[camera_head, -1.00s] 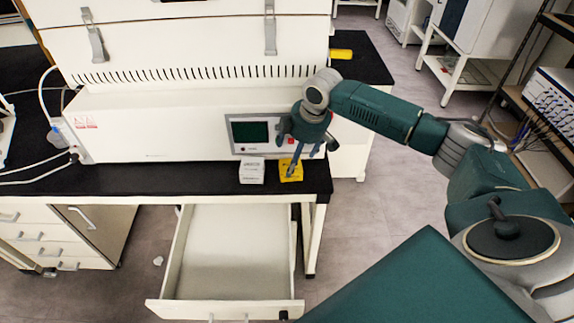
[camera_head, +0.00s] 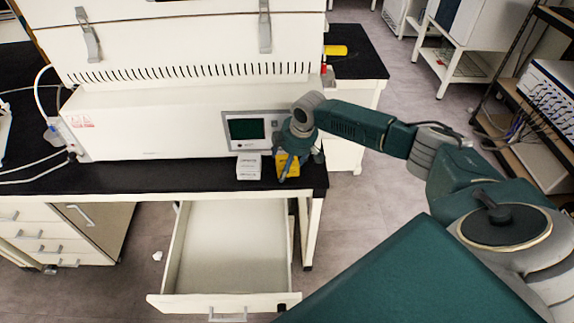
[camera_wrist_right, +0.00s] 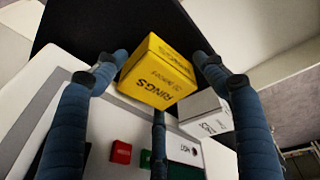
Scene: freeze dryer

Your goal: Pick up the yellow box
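The yellow box (camera_head: 292,182) stands on the black benchtop close to its front right edge, beside a white box (camera_head: 249,167). My right gripper (camera_head: 297,164) is at the yellow box and partly hides it in the head view. In the right wrist view the yellow box (camera_wrist_right: 158,72), lettered "RINGS", lies between the spread blue fingers of my right gripper (camera_wrist_right: 160,62). The fingers are open, and I see no clear contact with the box. The white box (camera_wrist_right: 204,114) shows close by the finger on the right. My left gripper is not in view.
A white machine (camera_head: 150,128) with a control panel (camera_head: 256,131) stands directly behind the boxes. An open, empty drawer (camera_head: 232,240) juts out below the benchtop (camera_head: 130,181). A yellow object (camera_head: 335,50) lies on the side bench at the back.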

